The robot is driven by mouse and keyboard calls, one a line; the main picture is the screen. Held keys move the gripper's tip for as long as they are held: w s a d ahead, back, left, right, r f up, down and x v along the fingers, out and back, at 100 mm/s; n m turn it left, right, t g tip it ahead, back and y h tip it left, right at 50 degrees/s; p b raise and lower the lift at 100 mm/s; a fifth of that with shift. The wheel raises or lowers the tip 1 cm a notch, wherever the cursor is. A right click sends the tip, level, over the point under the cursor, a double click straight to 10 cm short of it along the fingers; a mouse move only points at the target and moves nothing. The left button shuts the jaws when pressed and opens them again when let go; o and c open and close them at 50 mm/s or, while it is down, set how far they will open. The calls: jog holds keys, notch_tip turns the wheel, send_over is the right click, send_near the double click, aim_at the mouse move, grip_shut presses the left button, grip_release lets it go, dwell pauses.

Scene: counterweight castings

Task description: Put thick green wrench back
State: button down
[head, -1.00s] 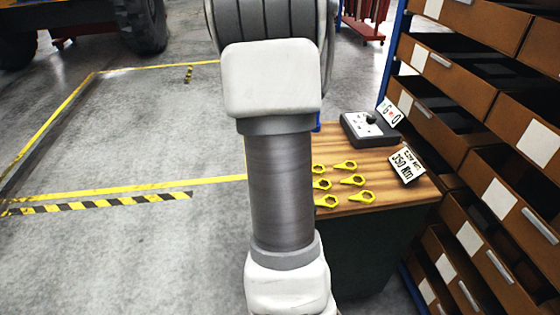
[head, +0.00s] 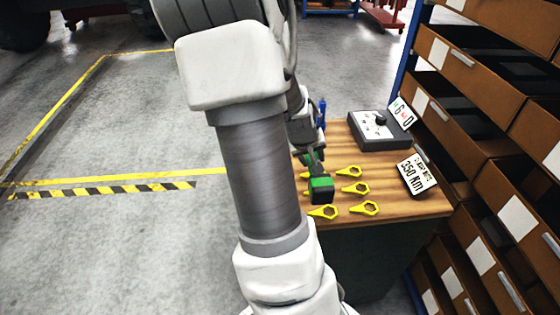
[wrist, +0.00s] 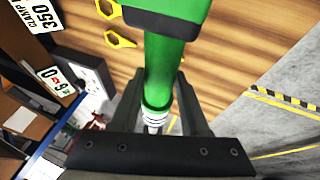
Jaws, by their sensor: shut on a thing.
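The thick green wrench (head: 321,184) has a green body and a dark block-like end. It hangs in my gripper (head: 314,158) over the front left part of the wooden table top (head: 395,209). In the wrist view the green shaft (wrist: 166,68) runs up between the two dark fingers of my gripper (wrist: 160,98), which are shut on it.
Several yellow ring-ended pieces (head: 364,208) lie on the table near the wrench. Behind them stand a grey box (head: 378,132) with a black knob and a "350" sign (head: 417,174). Brown drawer racks (head: 470,110) crowd the right. Open floor with yellow lines (head: 110,120) lies left.

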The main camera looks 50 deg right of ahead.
jog(key=shift+w+d+r, duration=0.1)
jog(key=shift+d, duration=0.35)
jog(key=shift+w, duration=0.15)
jog(key=w+a+f, duration=0.1)
jog(key=w+f, duration=0.1)
jog(key=w, duration=0.1)
jog(key=w+a+f, duration=0.1)
jog(key=w+f, duration=0.1)
jog(key=w, duration=0.2)
jog(key=w+a+f+p, duration=0.1)
jog(key=w+f, duration=0.2)
jog(key=w, duration=0.1)
jog(key=shift+f, duration=2)
jog(key=shift+c, duration=2)
grip_release()
jog(key=shift+s+a+f, duration=0.1)
jog(key=shift+f, duration=0.05)
